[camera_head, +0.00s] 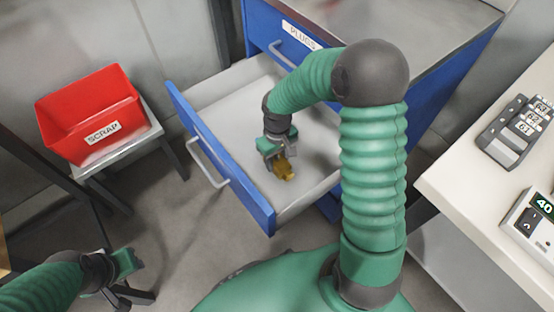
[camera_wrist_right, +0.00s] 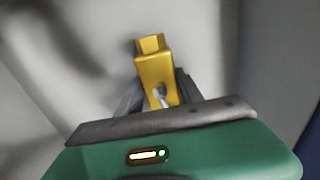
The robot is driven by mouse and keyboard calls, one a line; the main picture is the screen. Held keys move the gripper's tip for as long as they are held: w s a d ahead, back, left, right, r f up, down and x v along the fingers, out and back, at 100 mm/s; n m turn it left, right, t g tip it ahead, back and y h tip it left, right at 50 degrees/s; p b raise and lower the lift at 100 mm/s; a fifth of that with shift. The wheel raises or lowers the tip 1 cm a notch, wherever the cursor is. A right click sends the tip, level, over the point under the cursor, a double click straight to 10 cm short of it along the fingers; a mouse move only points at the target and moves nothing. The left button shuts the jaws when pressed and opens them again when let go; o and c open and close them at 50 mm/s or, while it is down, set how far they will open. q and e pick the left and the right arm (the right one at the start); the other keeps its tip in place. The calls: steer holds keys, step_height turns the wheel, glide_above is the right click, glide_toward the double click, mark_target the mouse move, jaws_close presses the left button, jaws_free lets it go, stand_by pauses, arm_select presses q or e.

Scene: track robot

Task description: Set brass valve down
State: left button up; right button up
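The brass valve (camera_head: 284,171) is at the tip of my right gripper (camera_head: 277,156), over the open blue drawer (camera_head: 232,182). In the right wrist view the brass valve (camera_wrist_right: 156,72) stands out between the two dark fingers of the right gripper (camera_wrist_right: 158,92), which are shut on its near part. The valve is inside the drawer's outline; whether it touches the light grey drawer floor I cannot tell. My left gripper (camera_head: 127,278) is at the lower left, empty, over the floor; its finger opening is too unclear to judge.
A red bin marked SCRAP (camera_head: 92,112) stands on a small grey table (camera_head: 117,153) at the left. The blue cabinet (camera_head: 440,75) has an upper drawer labelled PLUGS (camera_head: 300,35). A white bench (camera_head: 470,165) with devices is at the right. The open drawer looks otherwise empty.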

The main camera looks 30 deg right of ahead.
steer(key=o, duration=0.4)
steer(key=shift+a, duration=0.1)
steer(key=shift+o, duration=0.2)
steer(key=shift+a, duration=0.1)
step_height(320, 180, up, 12)
steer(key=p, duration=0.6)
steer(key=shift+f, duration=0.2)
steer(key=shift+r, duration=0.3)
